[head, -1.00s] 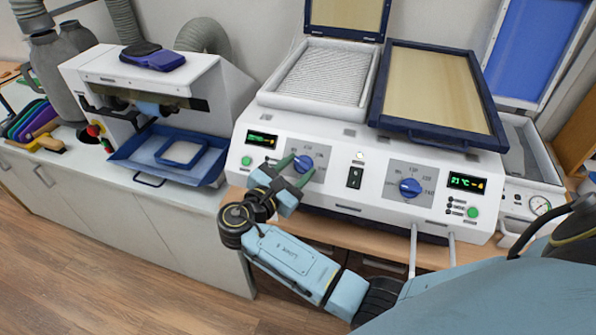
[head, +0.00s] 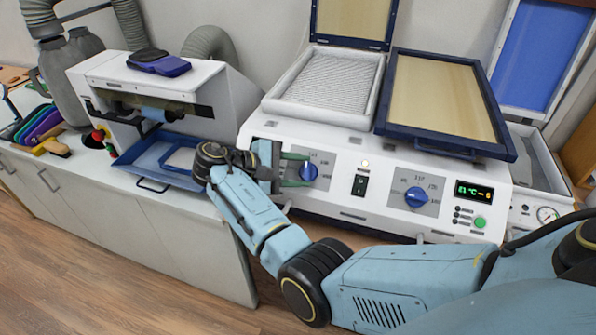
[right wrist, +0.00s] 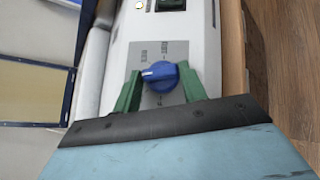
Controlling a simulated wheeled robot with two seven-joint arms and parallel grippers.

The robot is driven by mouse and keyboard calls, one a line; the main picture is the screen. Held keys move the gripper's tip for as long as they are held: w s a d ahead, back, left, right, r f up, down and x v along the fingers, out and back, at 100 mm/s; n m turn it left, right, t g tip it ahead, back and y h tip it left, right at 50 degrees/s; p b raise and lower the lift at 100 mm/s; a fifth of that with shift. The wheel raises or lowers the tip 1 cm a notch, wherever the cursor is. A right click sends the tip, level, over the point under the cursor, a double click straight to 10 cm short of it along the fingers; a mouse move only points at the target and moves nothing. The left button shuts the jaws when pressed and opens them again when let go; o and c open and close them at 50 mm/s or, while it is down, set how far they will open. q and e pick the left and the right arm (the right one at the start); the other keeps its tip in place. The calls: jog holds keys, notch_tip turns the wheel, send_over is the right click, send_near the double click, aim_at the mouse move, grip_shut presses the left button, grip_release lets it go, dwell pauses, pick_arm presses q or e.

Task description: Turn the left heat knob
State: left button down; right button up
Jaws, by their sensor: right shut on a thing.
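The left heat knob (head: 309,171) is a blue dial on a grey scale plate on the white heater's front panel. My right gripper (head: 294,170) reaches it from the left, its green fingers at the dial. In the right wrist view the blue knob (right wrist: 159,76) sits between the two green fingers of my right gripper (right wrist: 160,88), which is shut on it. The white pointer mark on the knob faces left in that view. The left display is hidden behind my arm. My left gripper is not in view.
The right heat knob (head: 416,197), a power switch (head: 359,185) and the right display (head: 474,190) share the panel. The heater's framed lid (head: 440,95) is above. A white machine (head: 150,95) with a blue tray (head: 155,160) stands left.

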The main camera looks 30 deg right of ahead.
jog(key=shift+w+d+r+m+g+y+p, duration=0.1)
jog(key=shift+m+g+y+p, duration=0.15)
jog(key=shift+m+y, duration=0.25)
jog(key=shift+w+r+m+g+y+p, duration=0.1)
jog(key=shift+m+g+y, duration=0.3)
jog(key=shift+m, duration=0.2)
jog(key=o, duration=1)
jog(key=shift+s, duration=0.1)
notch_tip(320, 180, up, 3)
jog(key=shift+f+p, duration=0.1)
jog(key=shift+p, duration=0.75)
notch_tip(320, 180, up, 7)
jog(key=shift+r, duration=0.1)
